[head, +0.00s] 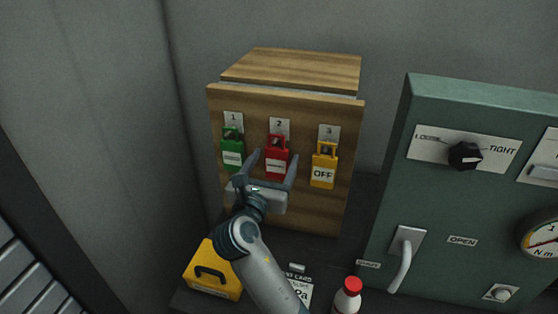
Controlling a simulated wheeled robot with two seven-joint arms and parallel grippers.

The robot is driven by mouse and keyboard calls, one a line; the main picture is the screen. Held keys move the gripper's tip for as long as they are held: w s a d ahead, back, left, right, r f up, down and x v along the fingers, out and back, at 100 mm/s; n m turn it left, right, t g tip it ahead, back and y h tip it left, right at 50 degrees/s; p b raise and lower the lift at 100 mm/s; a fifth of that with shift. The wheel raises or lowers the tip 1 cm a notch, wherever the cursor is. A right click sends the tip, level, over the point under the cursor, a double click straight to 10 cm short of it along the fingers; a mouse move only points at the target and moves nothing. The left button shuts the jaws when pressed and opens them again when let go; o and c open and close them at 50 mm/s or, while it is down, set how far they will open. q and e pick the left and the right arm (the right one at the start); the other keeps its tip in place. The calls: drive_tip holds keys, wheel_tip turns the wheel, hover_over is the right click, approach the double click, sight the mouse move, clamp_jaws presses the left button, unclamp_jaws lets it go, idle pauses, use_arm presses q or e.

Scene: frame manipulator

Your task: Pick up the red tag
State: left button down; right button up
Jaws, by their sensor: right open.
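The red tag (277,155) hangs on the front of a wooden box (287,206), under the number 2 label, in the middle of a row of three. My right gripper (271,158) is open, with its two fingers pointing up at the tag's lower part, one on each side of it in the picture. Whether the fingers touch the tag cannot be told. The gripper looks empty. My left gripper is out of view.
A green tag (232,149) hangs left of the red one and a yellow OFF tag (324,166) right. Below are a yellow case (214,270), a printed card (301,287) and a red-capped bottle (347,297). A green control panel (455,210) with knob and handle stands right.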

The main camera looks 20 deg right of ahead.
drive_tip(key=shift+s+a+r, duration=0.1)
drive_tip(key=shift+s+r, duration=0.05)
drive_tip(key=shift+s, duration=0.05)
drive_tip(key=shift+w, duration=0.1)
drive_tip(key=c, duration=1.1)
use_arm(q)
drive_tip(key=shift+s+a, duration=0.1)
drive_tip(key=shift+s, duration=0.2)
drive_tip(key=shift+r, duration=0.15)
